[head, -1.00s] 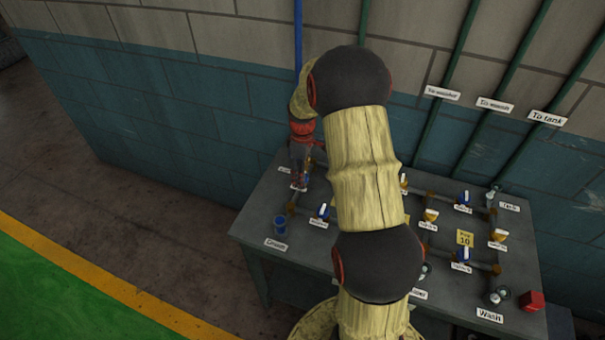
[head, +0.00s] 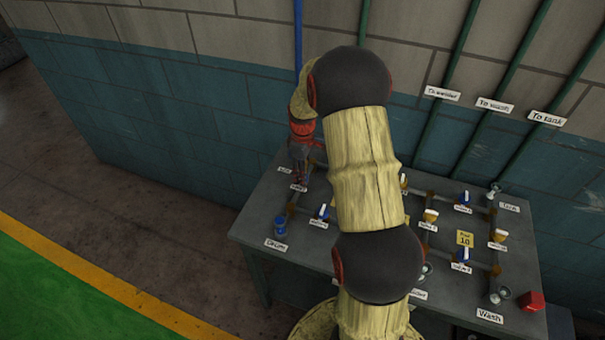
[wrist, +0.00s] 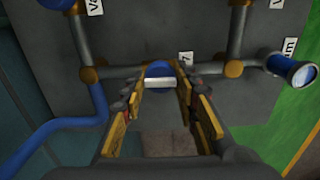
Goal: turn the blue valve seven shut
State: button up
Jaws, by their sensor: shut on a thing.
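The blue valve seven (wrist: 158,69) sits on a grey pipe in the wrist view, with a "7" label (wrist: 186,57) beside it. Its white handle bar (wrist: 160,82) lies roughly in line with the pipe. My gripper (wrist: 160,90) has one finger at each end of this bar and is shut on it. In the head view my gripper (head: 299,172) is at the back left of the bench, and it hides valve seven there.
The grey bench (head: 262,210) carries pipes and other valves, including a blue valve (head: 322,212) just in front and yellow ones (head: 430,215) to the right. A blue drum fitting (head: 281,226) stands at the left edge. A red block (head: 531,300) lies at the right. The wall is close behind.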

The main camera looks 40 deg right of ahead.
jog(key=m+p, duration=0.2)
jog(key=m, duration=0.2)
jog(key=shift+r, duration=0.1)
jog(key=m+p, duration=0.1)
jog(key=m, duration=0.3)
jog(key=shift+m+p, duration=0.3)
jog(key=m+p, duration=0.1)
jog(key=m, duration=0.3)
jog(key=shift+m, duration=0.3)
jog(key=m+p, duration=0.1)
jog(key=m, duration=0.3)
jog(key=shift+m, duration=0.3)
jog(key=o, duration=1.2)
jog(key=shift+c, duration=0.2)
notch_tip(320, 180, up, 12)
